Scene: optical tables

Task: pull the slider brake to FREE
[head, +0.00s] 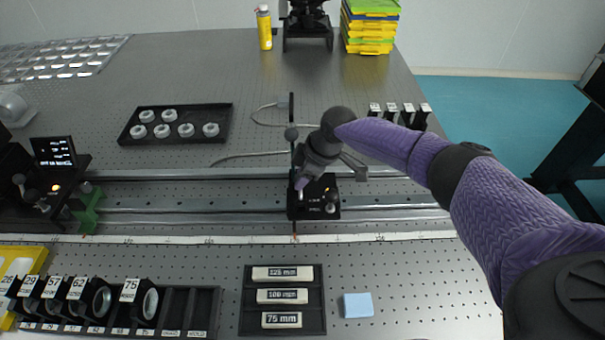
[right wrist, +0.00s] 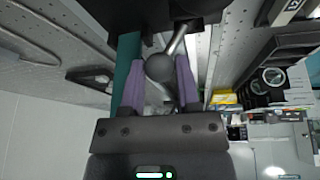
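The black slider (head: 325,204) sits on the double rail near the middle of the table, with small white markings that are too small to read. My right gripper (head: 300,182) reaches down over its left side and hides part of it. In the right wrist view, a dark ball knob (right wrist: 160,67) on a silver rod (right wrist: 178,40) lies between the two purple fingers of my right gripper (right wrist: 160,80). The knob fills the gap, and the fingers appear closed against its sides. My left gripper is not in view.
A thin dark post (head: 291,105) with a ball stands behind the slider. A black tray (head: 222,120) with white rings lies behind the rail (head: 400,205). In front are a labelled block holder (head: 283,328), a blue pad (head: 358,305) and a lens rack (head: 205,305).

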